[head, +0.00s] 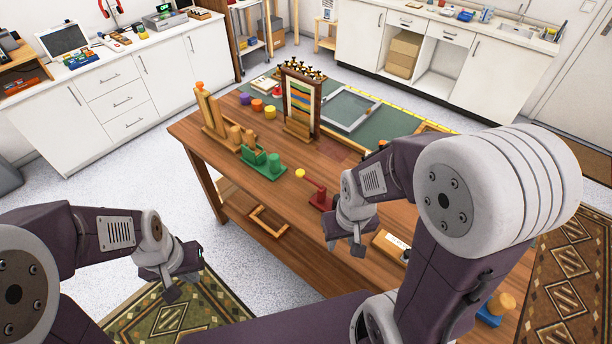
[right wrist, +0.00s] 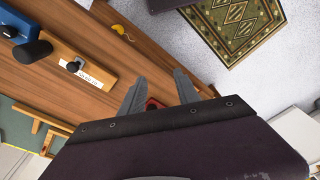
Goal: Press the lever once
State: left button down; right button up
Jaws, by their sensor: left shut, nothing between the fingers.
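A red lever (head: 315,190) with a round yellow knob (head: 300,174) at its end stands on the wooden table, near the front edge in the head view. My right gripper (head: 352,246) is over the table, to the right of and nearer than the lever, apart from the knob. In the right wrist view its two fingers (right wrist: 160,90) stand apart with nothing held, and a small red part (right wrist: 152,103) shows between them, mostly hidden by the gripper body. My left gripper (head: 178,284) is shut and empty, off the table over the floor and rug.
A green block piece (head: 262,163) and wooden pegs (head: 215,118) stand left of the lever. A bead frame (head: 300,100) stands behind. A labelled wooden block (right wrist: 85,68) and a blue piece (right wrist: 25,40) lie on the table. A wooden frame (head: 268,222) is on the lower shelf.

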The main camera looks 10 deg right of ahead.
grip_shut()
dwell(1.5)
